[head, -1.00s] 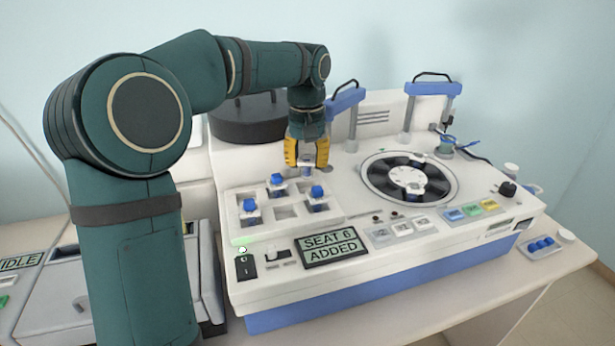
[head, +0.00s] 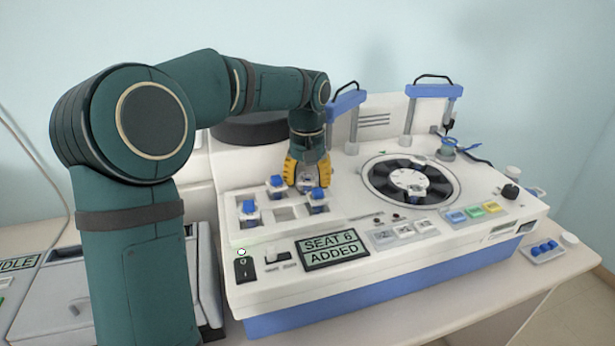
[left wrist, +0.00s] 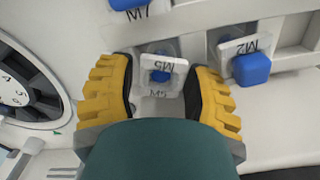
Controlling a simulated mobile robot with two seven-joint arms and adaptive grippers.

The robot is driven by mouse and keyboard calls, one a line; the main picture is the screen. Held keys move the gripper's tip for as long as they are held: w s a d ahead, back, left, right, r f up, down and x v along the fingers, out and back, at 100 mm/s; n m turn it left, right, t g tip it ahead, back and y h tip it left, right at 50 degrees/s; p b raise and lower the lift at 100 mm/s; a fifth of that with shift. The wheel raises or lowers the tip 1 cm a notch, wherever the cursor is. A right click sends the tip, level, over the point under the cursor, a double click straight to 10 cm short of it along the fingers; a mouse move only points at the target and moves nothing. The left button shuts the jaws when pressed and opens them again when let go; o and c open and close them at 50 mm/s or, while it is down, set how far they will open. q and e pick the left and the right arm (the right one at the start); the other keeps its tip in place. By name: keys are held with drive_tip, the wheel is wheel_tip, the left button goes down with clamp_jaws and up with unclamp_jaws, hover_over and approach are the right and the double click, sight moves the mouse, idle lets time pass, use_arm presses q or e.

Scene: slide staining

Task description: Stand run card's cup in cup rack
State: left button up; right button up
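A cup marked M5 (left wrist: 160,74) with a blue top is between my left gripper's fingers in the left wrist view. It looks upright, low at the back right place of the white cup rack (head: 234,230). My left gripper (head: 308,186) is down over that place. Its yellow fingers (left wrist: 158,95) stand on either side of the cup, with a narrow gap, and look open. Cup M7 (head: 318,194) stands in front of the gripper, and cup M2 (head: 277,182) stands to its left. Another blue-topped cup (head: 249,208) stands at front left. My right gripper is out of view.
The display (head: 332,249) reads "SEAT 6 ADDED". A round dark rotor (head: 382,170) lies to the right, with blue-topped posts (head: 346,100) behind. A small tray (head: 536,258) with blue pieces sits at far right. No run card is recognizable.

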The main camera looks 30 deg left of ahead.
use_arm(q)
wheel_tip(320, 180, up, 13)
drive_tip(key=p, duration=0.3)
idle(0.5)
drive_tip(key=shift+f, duration=0.1)
idle(0.4)
